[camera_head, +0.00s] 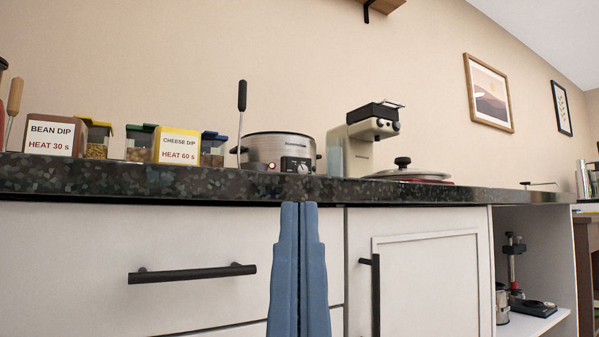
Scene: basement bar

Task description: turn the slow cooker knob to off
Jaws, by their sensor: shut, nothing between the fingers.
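The slow cooker (268,150) stands on the dark speckled counter, left of the picture's middle. It has a brushed metal body and a dark front control panel (297,165) with a knob; the knob's setting is too small to read. Its lower edge is partly cut off by the counter edge. My gripper (299,206) has blue fingers pointing up, pressed together with nothing between them. In the picture it is below the slow cooker, with its tips just under the counter's front edge. It appears apart from the knob.
The counter edge (150,182) lies between my gripper and the cooker in the picture. A black-handled utensil (241,97) stands left of the cooker. A coffee machine (365,140) and a lid (403,170) are right. A drawer handle (192,273) and door handle (370,290) stick out below.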

